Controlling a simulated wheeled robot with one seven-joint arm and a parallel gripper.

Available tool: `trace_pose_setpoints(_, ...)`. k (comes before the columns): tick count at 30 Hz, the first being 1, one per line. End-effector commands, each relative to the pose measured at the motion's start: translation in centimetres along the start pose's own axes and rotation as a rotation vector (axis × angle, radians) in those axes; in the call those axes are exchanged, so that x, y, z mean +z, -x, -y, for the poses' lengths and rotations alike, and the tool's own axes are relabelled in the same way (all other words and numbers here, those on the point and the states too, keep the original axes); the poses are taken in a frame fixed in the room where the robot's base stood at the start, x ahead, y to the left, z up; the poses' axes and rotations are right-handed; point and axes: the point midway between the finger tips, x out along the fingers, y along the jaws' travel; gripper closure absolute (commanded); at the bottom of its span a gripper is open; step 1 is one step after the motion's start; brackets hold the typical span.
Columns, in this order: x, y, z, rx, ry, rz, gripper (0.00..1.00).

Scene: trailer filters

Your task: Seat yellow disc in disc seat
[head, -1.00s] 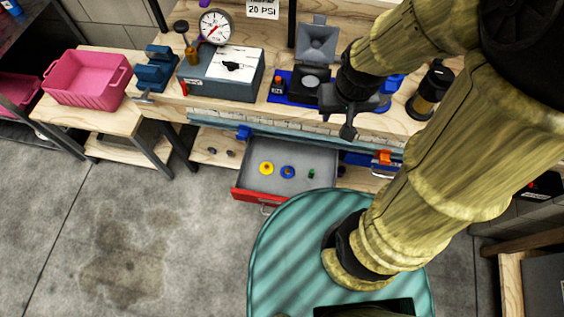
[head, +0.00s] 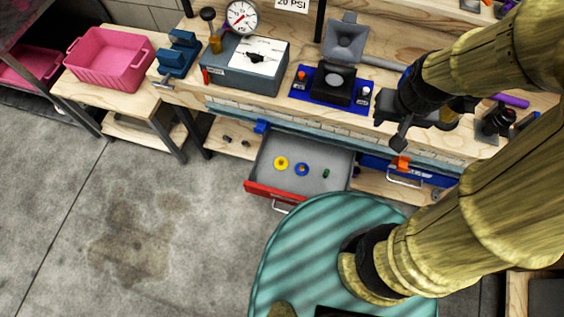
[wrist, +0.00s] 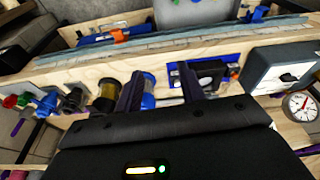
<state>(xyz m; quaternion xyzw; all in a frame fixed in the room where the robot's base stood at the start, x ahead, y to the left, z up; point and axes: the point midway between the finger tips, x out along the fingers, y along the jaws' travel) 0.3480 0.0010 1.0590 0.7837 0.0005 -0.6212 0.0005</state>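The yellow disc (head: 281,163), a ring with a dark centre, lies in the open grey drawer (head: 262,178) with the red front. The black holder (head: 333,85) with its lid up stands on a blue plate on the bench; I take it for the disc seat. A pale round spot shows inside it, and it also shows in the wrist view (wrist: 210,70). My gripper (head: 395,130) is above the bench, right of the holder and well away from the disc. In the wrist view its two fingers (wrist: 161,88) are apart with nothing held between them.
A blue ring (head: 302,169) and a small green piece (head: 326,173) lie beside the yellow disc. A gauge box (head: 246,65) stands left of the holder. A blue drawer (head: 408,172) is right of the open one. Pink bins (head: 108,57) stand far left.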

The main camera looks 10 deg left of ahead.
Motion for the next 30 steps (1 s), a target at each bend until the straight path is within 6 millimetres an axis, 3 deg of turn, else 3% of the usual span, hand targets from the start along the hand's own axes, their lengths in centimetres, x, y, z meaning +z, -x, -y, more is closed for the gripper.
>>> trace_pose_setpoints(5,-0.8,-3.6,1.9,-0.003,0.036,0.029,0.61)
trace_pose_setpoints(8,-1.5,-7.2,4.1,-0.006,0.068,0.060,0.61)
trace_pose_setpoints(16,-2.6,-18.4,12.9,-0.013,0.164,0.145,0.61)
trace_pose_setpoints(24,-1.0,-28.8,22.7,-0.024,0.226,0.210,0.61)
trace_pose_setpoints(27,-0.3,-30.9,25.1,-0.026,0.233,0.223,0.61)
trace_pose_setpoints(30,0.0,-31.7,26.3,-0.027,0.235,0.228,0.61)
